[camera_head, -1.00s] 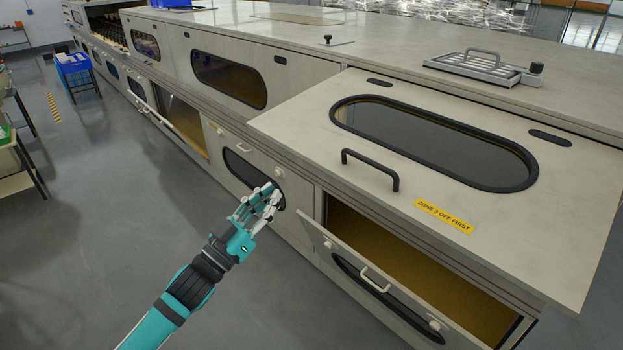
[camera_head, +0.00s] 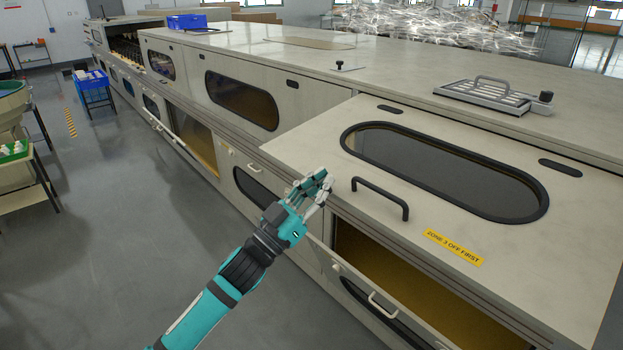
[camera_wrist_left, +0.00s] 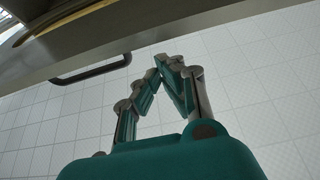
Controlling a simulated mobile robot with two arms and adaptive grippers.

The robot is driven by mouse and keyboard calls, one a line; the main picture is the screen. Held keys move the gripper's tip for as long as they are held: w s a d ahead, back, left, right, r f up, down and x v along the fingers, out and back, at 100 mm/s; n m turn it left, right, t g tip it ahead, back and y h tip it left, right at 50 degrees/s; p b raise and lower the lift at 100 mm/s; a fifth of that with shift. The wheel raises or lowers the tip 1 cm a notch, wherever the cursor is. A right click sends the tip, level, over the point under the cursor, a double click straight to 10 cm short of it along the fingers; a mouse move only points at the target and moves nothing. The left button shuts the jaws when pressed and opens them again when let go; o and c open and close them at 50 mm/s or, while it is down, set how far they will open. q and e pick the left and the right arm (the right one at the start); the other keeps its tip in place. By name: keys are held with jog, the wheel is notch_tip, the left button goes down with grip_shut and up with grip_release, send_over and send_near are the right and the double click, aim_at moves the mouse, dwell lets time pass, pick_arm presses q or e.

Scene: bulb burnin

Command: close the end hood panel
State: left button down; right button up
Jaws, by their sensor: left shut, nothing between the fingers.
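The end hood panel (camera_head: 330,163) is raised and sticks out from the machine's front, with a dark oval window (camera_head: 445,175), a black bar handle (camera_head: 381,195) and a yellow label reading "ZONE 3 OFF FIRST" (camera_head: 453,246). My left gripper (camera_head: 322,184) is shut and empty, just left of the black handle and apart from it in the head view. In the left wrist view the fingertips (camera_wrist_left: 165,62) meet, and a dark bar handle (camera_wrist_left: 92,74) shows beyond them on the left. My right gripper is not in view.
Below the hood a lower door (camera_head: 385,318) with a pale handle hangs tilted outward, showing an amber interior (camera_head: 420,280). A slotted metal plate with a handle (camera_head: 490,95) lies on the machine top.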

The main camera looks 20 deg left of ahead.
pick_arm(q)
jog(key=shift+w+f, duration=0.1)
jog(key=shift+f, duration=0.5)
jog(key=shift+f, duration=0.1)
